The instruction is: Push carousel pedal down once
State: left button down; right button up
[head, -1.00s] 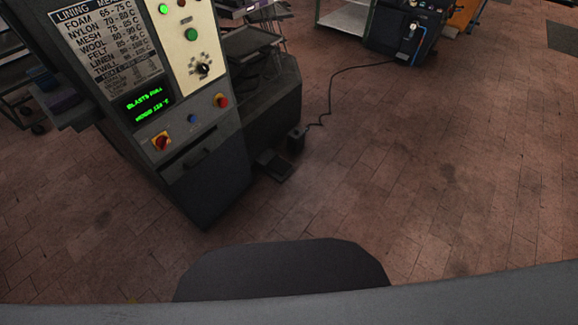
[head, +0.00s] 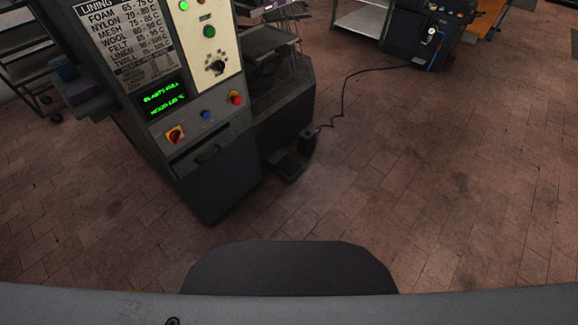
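A dark foot pedal (head: 287,166) lies on the floor at the right foot of the grey heel press machine (head: 214,178). A small dark box-shaped piece (head: 308,142) stands just behind and right of it, with a black cable running from it. I cannot tell from the picture which of the two is the carousel pedal. Neither of my grippers is in view.
The machine's front panel has a green-lit display (head: 165,99), a red button (head: 235,98) and a red-yellow switch (head: 175,135). The cable (head: 345,95) crosses the floor to a dark unit (head: 425,35) at the back right. The brick floor (head: 440,180) on the right is clear.

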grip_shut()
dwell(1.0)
